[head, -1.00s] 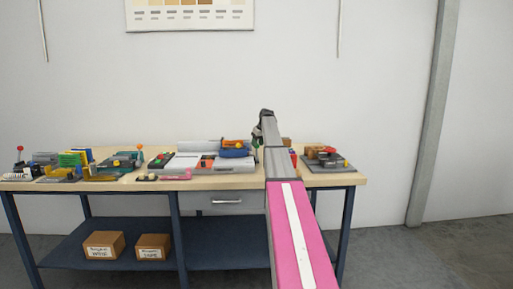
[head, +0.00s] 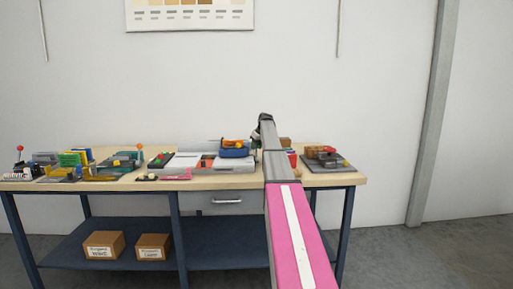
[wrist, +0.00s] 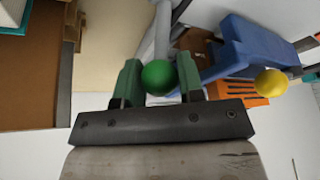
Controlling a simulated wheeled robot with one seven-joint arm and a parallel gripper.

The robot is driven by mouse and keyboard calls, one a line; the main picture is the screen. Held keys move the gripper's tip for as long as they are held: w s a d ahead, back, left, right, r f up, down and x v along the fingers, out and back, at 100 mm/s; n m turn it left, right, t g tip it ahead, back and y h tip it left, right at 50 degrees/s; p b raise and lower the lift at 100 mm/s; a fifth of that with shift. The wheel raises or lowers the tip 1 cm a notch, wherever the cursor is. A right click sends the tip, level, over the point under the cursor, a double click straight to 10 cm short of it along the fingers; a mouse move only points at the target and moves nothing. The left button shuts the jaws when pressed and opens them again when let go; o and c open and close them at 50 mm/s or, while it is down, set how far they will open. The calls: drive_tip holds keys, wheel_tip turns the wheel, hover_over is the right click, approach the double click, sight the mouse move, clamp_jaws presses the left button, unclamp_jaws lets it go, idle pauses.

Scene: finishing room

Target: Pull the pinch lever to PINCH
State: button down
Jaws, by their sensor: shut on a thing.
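A lever with a green ball knob (wrist: 158,77) on a grey rod (wrist: 162,35) shows in the wrist view. My gripper (wrist: 158,82) is shut on this knob, one green finger on each side. No PINCH marking is readable, so I cannot tell the lever's setting. In the head view my arm hides the knob, and my gripper (head: 257,138) shows only partly beside a blue part (head: 234,153) on the bench.
A blue body (wrist: 262,42) and a yellow ball knob (wrist: 271,82) are close on the right in the wrist view. The bench (head: 225,182) carries several devices to the left and a dark-based device (head: 327,160) to the right.

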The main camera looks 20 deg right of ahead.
sight(257, 157)
drive_tip(key=shift+s+a+r+t+h, duration=0.1)
drive_tip(key=shift+s+a+t+h, duration=0.05)
drive_tip(key=shift+s+t, duration=0.4)
drive_tip(key=shift+s+a+r+t+h, duration=0.1)
drive_tip(key=shift+s+a+t+h, duration=0.05)
drive_tip(key=shift+s+t, duration=0.35)
drive_tip(key=shift+s+a+r+n+t, duration=0.1)
drive_tip(key=shift+s+a+n+t, duration=0.05)
drive_tip(key=shift+s+t, duration=0.45)
drive_tip(key=shift+s+a+n+t, duration=0.15)
drive_tip(key=shift+s+t, duration=0.25)
drive_tip(key=shift+t, duration=0.25)
drive_tip(key=shift+s+a+f+n+t+h, duration=0.2)
drive_tip(key=shift+s+t, duration=0.25)
drive_tip(key=shift+t, duration=0.3)
drive_tip(key=shift+s+a+f+n+t+h, duration=0.1)
drive_tip(key=shift+s+t+h, duration=0.15)
drive_tip(key=shift+s+t, duration=0.4)
drive_tip(key=shift+s+a+f+n+t+h, duration=0.1)
drive_tip(key=shift+s+t+h, duration=0.2)
drive_tip(key=shift+t, duration=0.6)
drive_tip(key=c, duration=1)
unclamp_jaws()
drive_tip(key=shift+c, duration=0.2)
drive_tip(key=v, duration=1.1)
drive_tip(key=shift+d+f, duration=0.1)
